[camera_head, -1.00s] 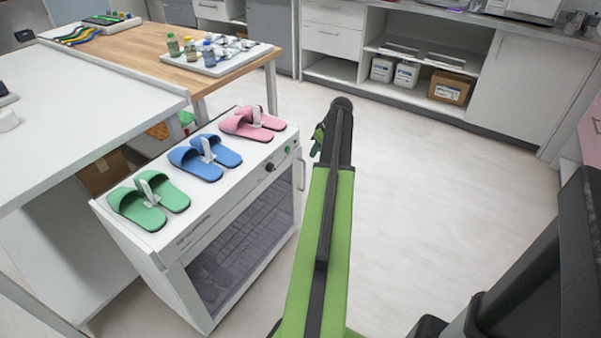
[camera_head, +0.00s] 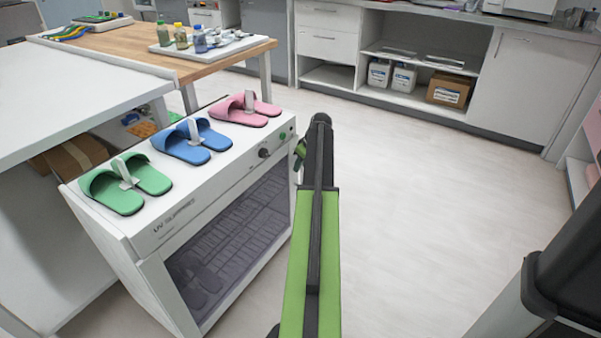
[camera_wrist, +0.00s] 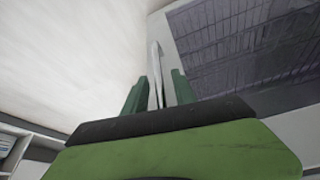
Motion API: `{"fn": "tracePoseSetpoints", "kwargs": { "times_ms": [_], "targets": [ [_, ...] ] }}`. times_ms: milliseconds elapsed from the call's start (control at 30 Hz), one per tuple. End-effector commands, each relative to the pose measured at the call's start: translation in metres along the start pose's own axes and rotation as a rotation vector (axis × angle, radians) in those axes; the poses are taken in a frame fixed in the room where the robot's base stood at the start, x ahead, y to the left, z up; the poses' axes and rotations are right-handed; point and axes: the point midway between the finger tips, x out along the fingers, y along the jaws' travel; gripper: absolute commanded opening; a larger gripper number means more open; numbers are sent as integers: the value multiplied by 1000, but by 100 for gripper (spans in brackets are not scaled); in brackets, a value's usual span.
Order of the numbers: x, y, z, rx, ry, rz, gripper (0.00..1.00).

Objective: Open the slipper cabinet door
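The white slipper cabinet (camera_head: 150,222) stands at the left with its dark glass door (camera_head: 232,240) closed; the door also shows in the wrist view (camera_wrist: 245,45). My gripper (camera_head: 300,152) is at the door's right edge. In the wrist view, its green fingers (camera_wrist: 157,92) are apart, with the handle appearing between them. A gap shows between the handle and the right finger. I cannot tell whether either finger touches it.
Green slippers (camera_head: 127,184), blue slippers (camera_head: 192,141) and pink slippers (camera_head: 249,108) sit on the cabinet top. A white table (camera_head: 70,90) is close on the left. The pale floor (camera_head: 430,200) right of my arm is clear.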

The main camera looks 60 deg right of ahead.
Motion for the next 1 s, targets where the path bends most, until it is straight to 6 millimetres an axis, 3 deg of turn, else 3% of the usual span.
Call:
{"fn": "tracePoseSetpoints", "kwargs": {
  "times_ms": [167, 433, 1000],
  "targets": [
    [-1, 0, -1, 0, 0, 0, 33],
    [-1, -1, -1, -1, 0, 0, 0],
    [-1, -1, -2, -2, 0, 0, 0]
  ]
}}
